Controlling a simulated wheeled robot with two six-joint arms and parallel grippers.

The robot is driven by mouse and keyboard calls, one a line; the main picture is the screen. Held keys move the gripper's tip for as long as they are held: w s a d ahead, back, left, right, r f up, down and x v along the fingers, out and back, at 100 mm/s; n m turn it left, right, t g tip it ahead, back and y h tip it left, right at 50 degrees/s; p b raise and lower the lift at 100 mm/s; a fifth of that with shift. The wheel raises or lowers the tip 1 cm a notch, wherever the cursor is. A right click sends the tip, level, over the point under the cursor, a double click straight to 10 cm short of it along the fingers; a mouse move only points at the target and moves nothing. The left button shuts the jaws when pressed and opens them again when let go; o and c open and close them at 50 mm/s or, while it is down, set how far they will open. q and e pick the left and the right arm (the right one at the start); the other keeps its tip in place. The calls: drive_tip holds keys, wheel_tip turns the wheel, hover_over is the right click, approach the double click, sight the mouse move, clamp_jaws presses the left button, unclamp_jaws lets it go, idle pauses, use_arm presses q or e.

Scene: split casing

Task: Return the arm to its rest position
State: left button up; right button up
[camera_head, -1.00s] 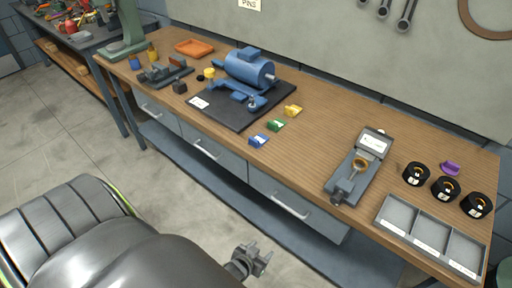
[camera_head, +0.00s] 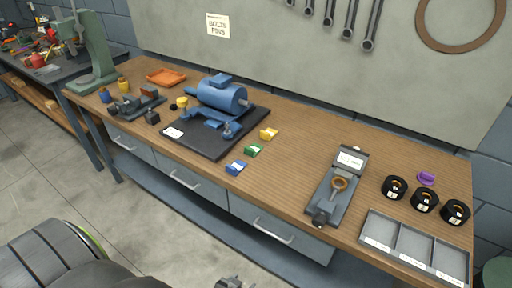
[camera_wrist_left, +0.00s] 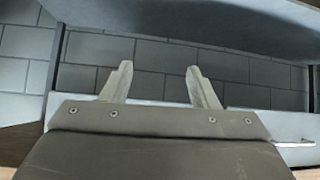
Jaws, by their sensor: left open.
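My left gripper (camera_head: 229,283) shows at the bottom edge of the head view, low in front of the bench and clear of everything on it. In the left wrist view its two fingers (camera_wrist_left: 162,85) are spread apart with nothing between them. Behind the fingers are a grey brick wall and part of the bench's underside. My right gripper is not in view.
The wooden bench (camera_head: 290,165) holds a blue motor (camera_head: 222,95) on a dark mat, small blue, green and yellow parts, a grey fixture (camera_head: 335,190) with a ring, black round parts and a grey divided tray (camera_head: 414,245). Open floor (camera_head: 130,220) lies in front.

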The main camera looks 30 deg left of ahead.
use_arm(q)
drive_tip(key=s+a+f+g, duration=0.1)
drive_tip(key=s+f+g, duration=0.2)
drive_tip(key=s, duration=0.6)
drive_tip(key=s+a+f+g, duration=0.2)
drive_tip(key=s+f, duration=0.4)
drive_tip(key=s, duration=0.4)
drive_tip(key=s+a+f+g+b, duration=0.1)
drive_tip(key=s+a+f+g, duration=0.1)
drive_tip(key=s+f, duration=0.3)
drive_tip(key=s+g, duration=0.1)
drive_tip(key=s, duration=0.3)
drive_tip(key=shift+s+g, duration=0.15)
drive_tip(key=shift+g, duration=0.15)
